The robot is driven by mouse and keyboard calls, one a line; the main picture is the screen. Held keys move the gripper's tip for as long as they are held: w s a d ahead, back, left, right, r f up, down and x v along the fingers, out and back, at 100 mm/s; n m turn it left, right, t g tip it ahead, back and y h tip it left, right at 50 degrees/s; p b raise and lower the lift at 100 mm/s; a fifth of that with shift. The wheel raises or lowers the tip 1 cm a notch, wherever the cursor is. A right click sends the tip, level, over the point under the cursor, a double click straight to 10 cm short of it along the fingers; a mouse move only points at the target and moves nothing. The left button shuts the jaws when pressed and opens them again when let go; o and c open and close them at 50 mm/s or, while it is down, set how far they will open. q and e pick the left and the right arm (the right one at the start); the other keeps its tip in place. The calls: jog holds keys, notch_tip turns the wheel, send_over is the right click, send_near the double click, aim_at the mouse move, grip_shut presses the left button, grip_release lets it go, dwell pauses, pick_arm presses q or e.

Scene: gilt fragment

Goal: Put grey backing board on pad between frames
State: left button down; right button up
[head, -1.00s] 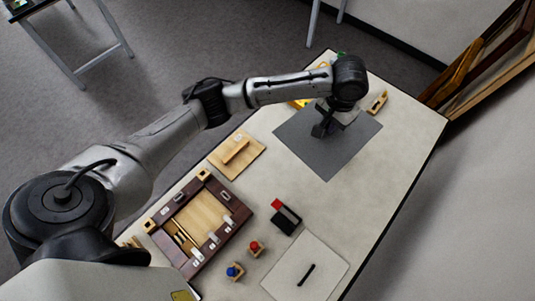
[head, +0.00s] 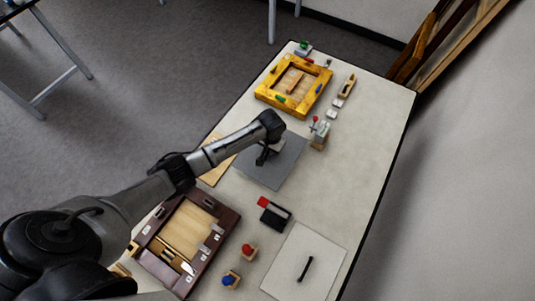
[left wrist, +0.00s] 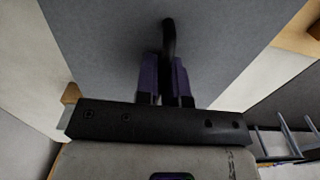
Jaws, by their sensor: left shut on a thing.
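The grey backing board (head: 284,171) is a flat square between the two frames in the head view. My left gripper (head: 264,157) is over it and shut on its dark handle (left wrist: 169,42); the board also fills much of the left wrist view (left wrist: 110,45). I cannot tell whether the board rests on something or hangs just above it. The gilt frame (head: 264,92) lies beyond the board. The dark brown frame (head: 228,226) lies nearer, around a light wood panel. No pad can be made out; the board may hide it. My right gripper is not in view.
A wooden block (head: 217,172) lies left of the board, partly behind my arm. The table's right strip (head: 370,150) is clear.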

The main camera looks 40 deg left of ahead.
pick_arm(q)
jog(key=shift+f+b, duration=0.3)
jog(key=shift+f, duration=2.15)
jog(key=shift+f, duration=0.1)
jog(key=c, duration=1.2)
grip_release()
notch_tip(320, 180, up, 12)
jog(key=shift+r+p, duration=0.1)
jog(key=shift+p, duration=0.55)
